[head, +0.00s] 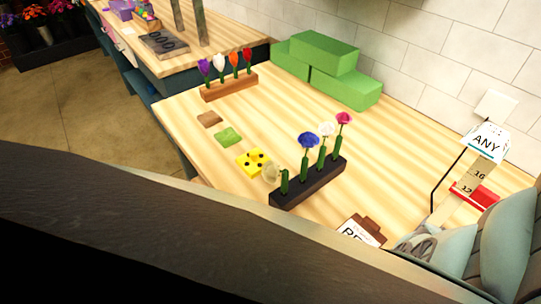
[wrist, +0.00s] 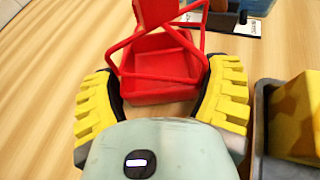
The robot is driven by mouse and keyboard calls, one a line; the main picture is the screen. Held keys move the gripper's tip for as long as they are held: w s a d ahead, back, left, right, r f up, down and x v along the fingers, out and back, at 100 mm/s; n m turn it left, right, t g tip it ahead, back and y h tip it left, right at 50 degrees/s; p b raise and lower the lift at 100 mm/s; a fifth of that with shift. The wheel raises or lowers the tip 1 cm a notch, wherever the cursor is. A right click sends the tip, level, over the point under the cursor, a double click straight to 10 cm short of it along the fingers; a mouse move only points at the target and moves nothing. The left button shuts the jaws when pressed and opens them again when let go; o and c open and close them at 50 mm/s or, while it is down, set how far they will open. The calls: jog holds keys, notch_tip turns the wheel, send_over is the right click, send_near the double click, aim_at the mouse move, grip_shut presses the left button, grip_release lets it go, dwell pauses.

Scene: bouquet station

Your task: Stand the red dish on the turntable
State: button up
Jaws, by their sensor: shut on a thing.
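In the wrist view my gripper (wrist: 165,78) has its yellow ribbed fingers closed in on both sides of a red, open, tray-like thing with thin crossing red bars, which I take for the red dish (wrist: 160,90). Its lower body lies between the fingers, and a tall red part rises behind it at the top. Whether it touches the wood below I cannot tell. In the head view my fingers do not show clearly; a red patch (head: 472,194) shows at the right beside my arm. I cannot make out a turntable in either view.
A dark flower block (head: 310,185) stands mid-table, with a yellow tile (head: 251,161), a green tile (head: 228,136) and a brown tile (head: 209,119) left of it. Green blocks (head: 340,88) stand by the wall. An ANY sign (head: 486,141) is at right. A yellow block (wrist: 298,115) is close beside my gripper.

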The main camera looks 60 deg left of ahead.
jog(key=shift+s+f, duration=0.1)
jog(key=shift+f, duration=0.15)
jog(key=o, duration=1.1)
jog(key=shift+r, duration=0.1)
jog(key=shift+o, duration=0.2)
jog(key=shift+r, duration=0.15)
jog(key=shift+a, duration=0.25)
jog(key=v, duration=0.9)
jog(key=shift+a+r+b, duration=0.2)
jog(key=shift+a+b, duration=0.15)
jog(key=shift+v, duration=0.9)
jog(key=shift+s+d, duration=0.1)
jog(key=shift+s, duration=0.05)
